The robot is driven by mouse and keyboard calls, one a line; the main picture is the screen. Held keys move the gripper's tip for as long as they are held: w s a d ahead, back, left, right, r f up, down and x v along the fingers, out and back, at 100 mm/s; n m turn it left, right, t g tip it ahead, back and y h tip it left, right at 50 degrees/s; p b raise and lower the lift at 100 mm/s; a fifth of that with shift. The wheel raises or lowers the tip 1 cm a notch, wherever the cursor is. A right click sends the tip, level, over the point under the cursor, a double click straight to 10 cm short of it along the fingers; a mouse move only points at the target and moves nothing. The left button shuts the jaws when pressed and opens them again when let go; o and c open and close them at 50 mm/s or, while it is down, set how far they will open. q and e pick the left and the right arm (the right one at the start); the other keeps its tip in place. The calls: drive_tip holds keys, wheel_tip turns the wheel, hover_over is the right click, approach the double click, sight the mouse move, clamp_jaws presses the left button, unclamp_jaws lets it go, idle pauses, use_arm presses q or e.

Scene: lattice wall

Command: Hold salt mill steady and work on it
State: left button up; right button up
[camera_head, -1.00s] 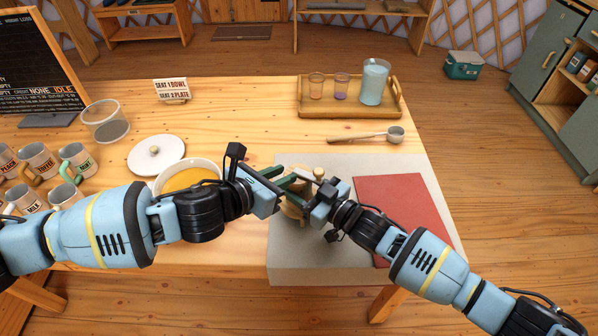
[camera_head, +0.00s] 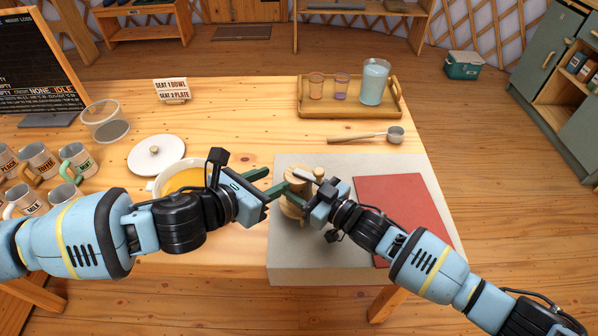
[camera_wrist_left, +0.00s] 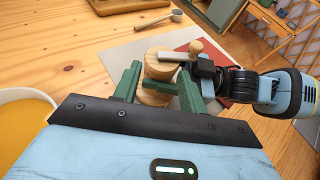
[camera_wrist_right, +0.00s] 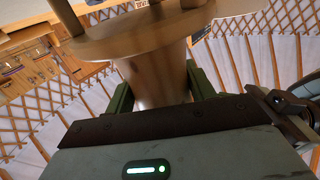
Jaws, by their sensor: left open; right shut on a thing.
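The salt mill (camera_head: 294,207) is pale wood with a round body and a top crank ending in a wooden knob (camera_wrist_left: 196,46). It stands on the grey mat. My right gripper (camera_head: 313,203) is shut on the mill from the right; in the right wrist view its green fingers flank the mill's narrow waist (camera_wrist_right: 160,75). My left gripper (camera_head: 273,183) is open and empty, just left of the mill. In the left wrist view the mill (camera_wrist_left: 157,67) appears between and beyond the open fingers. Whether a left fingertip touches it I cannot tell.
A pot of yellow contents (camera_head: 182,181) sits behind my left wrist, with a white lid (camera_head: 156,156) near it. A red sheet (camera_head: 398,212) lies on the grey mat (camera_head: 340,262). A ladle (camera_head: 370,136) and a tray with cups and a pitcher (camera_head: 318,109) are behind. Mugs stand left.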

sight(318, 177)
use_arm(q)
drive_tip(key=shift+v, duration=0.75)
drive_tip(key=shift+d, duration=0.1)
drive_tip(key=shift+w+d, duration=0.15)
drive_tip(key=shift+d, duration=1.85)
drive_tip(key=shift+w+d, duration=0.15)
drive_tip(key=shift+d, duration=1.9)
drive_tip(key=shift+x, duration=2.55)
drive_tip(key=shift+s, duration=0.1)
